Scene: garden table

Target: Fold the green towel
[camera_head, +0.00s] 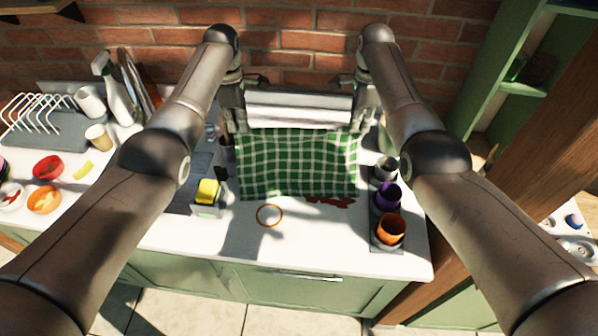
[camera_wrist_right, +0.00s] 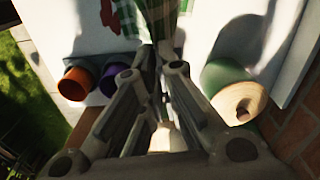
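The green and white checked towel (camera_head: 297,165) is spread out in the head view, its upper corners at my two grippers and its lower edge over the white counter. My left gripper (camera_head: 241,129) is at the towel's upper left corner and appears shut on it. My right gripper (camera_head: 355,129) is at the upper right corner. In the right wrist view, the fingers of my right gripper (camera_wrist_right: 158,50) come together on the towel (camera_wrist_right: 150,18), which bunches between them. The exact fingertip contact of the left gripper is too small to see clearly.
An orange ring (camera_head: 269,215) and a dark red patch (camera_head: 331,201) lie in front of the towel. A yellow sponge (camera_head: 208,191) stands left. A purple cup (camera_head: 387,196) and an orange cup (camera_head: 391,229) stand right. A brick wall (camera_head: 300,45) closes the back.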

